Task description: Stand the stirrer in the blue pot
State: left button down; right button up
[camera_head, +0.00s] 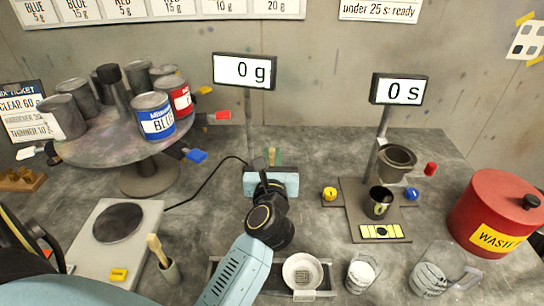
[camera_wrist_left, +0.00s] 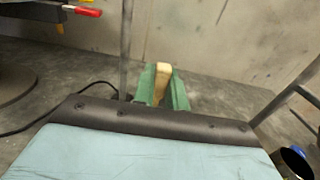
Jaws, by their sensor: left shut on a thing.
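My left gripper (camera_head: 271,157) is stretched out over the middle of the bench, pointing at the back wall. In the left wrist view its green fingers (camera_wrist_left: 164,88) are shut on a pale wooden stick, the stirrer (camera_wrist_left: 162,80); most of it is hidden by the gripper. The blue pot (camera_head: 153,116), a metal can with a blue label, stands on the round turntable at the left, well apart from my gripper. Its opening appears covered or filled grey; I cannot tell which. My right gripper is not in view.
The turntable (camera_head: 88,148) also bears a red-labelled can (camera_head: 180,97) and grey cans. A scale (camera_head: 148,222), a small holder with a wooden-handled tool (camera_head: 156,250), a flow-cup stand (camera_head: 351,205) and a red waste bin (camera_head: 497,212) stand around. A black cable crosses the bench.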

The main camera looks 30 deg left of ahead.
pick_arm(q)
jog(key=shift+f, duration=0.1)
jog(key=c, duration=1.3)
grip_release()
jog(key=shift+c, duration=0.2)
jog(key=b+v, duration=0.1)
jog(key=v, duration=0.9)
jog(key=shift+d, duration=0.1)
